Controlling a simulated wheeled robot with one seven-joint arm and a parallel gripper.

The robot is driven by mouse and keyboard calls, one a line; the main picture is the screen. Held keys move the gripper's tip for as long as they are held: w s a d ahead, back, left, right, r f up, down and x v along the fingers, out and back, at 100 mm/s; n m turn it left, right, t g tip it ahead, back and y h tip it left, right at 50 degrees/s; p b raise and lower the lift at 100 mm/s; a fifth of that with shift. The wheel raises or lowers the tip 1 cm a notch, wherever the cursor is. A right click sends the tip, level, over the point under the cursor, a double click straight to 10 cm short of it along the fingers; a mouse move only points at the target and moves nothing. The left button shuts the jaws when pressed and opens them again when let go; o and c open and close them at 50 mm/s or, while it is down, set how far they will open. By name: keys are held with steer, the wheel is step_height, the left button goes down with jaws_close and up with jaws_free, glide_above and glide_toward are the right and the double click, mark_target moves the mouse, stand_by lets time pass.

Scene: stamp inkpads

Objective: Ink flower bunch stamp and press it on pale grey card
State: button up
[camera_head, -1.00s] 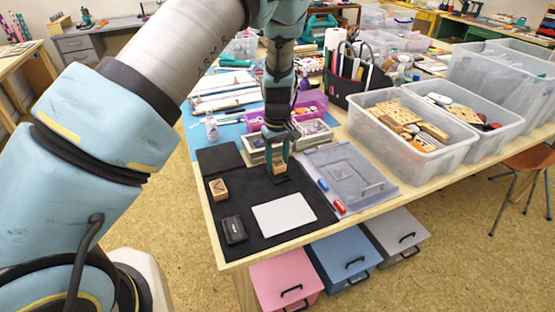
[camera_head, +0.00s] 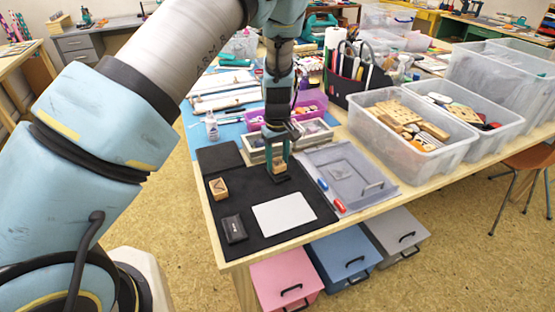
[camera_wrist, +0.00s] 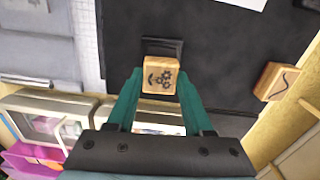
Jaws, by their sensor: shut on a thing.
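My gripper (camera_wrist: 158,88) is shut on a wooden block stamp (camera_wrist: 160,75) with a dark flower bunch picture on its top. In the head view the held stamp (camera_head: 280,168) is between the fingers, over a dark open inkpad (camera_head: 280,178) on the black mat. The inkpad edge (camera_wrist: 177,46) shows beside the stamp in the wrist view. Whether the stamp touches the pad, I cannot tell. The pale grey card (camera_head: 284,213) lies flat and blank on the mat, nearer the front edge.
A second wooden stamp (camera_head: 218,188) with a line mark and a closed black case (camera_head: 233,229) stand on the black mat (camera_head: 250,190) at left.

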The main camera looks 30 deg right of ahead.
mark_target(277, 163)
steer(key=shift+r, duration=0.15)
steer(key=shift+r+p, duration=0.4)
steer(key=shift+p, duration=0.1)
steer(key=shift+r, duration=0.1)
stand_by(0.3)
steer(key=shift+r+p, duration=2)
steer(key=shift+r, duration=0.65)
